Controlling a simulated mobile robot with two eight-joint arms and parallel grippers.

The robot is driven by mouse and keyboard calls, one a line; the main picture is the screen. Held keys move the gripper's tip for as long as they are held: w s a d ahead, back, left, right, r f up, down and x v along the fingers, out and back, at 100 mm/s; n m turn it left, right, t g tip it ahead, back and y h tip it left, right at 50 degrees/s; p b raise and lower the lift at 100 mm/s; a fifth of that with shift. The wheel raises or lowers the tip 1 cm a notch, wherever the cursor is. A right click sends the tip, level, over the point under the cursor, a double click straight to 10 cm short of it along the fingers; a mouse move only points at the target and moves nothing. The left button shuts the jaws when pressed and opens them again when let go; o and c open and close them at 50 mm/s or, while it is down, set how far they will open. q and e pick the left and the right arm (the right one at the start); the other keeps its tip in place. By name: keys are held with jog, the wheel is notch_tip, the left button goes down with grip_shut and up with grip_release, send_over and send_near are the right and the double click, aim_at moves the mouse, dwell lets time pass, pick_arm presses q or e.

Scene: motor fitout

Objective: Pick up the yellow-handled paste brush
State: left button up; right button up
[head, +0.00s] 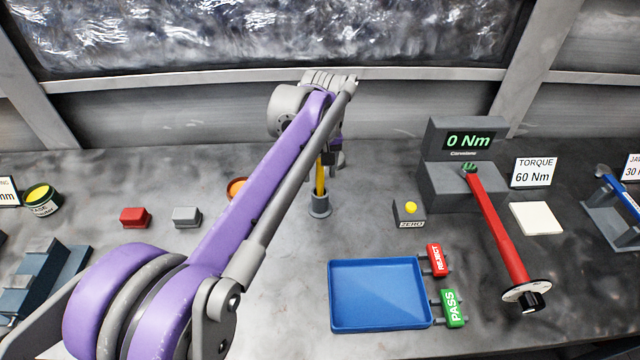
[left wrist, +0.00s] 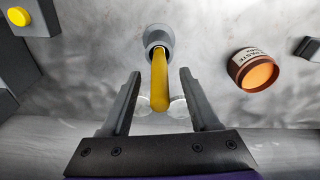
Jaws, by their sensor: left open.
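The yellow-handled paste brush (head: 320,177) stands upright in a small grey cup (head: 320,206) near the middle of the bench. In the left wrist view the yellow handle (left wrist: 160,82) rises from the grey cup (left wrist: 158,38) and lies between my two open fingers, with a gap on each side. My left gripper (left wrist: 158,88) is open around the handle and does not appear to touch it. In the head view my left gripper (head: 330,158) is at the handle's upper part, and my arm partly hides it. My right gripper is not in view.
An orange paste tub (left wrist: 257,70) stands beside the cup; my arm partly hides it in the head view. A blue tray (head: 380,293), a ZERO button box (head: 409,213) and a torque tester (head: 460,185) with a red wrench (head: 497,228) stand to the right. Bare bench lies around the cup.

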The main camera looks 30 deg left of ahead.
pick_arm(q)
grip_shut()
dwell(0.3)
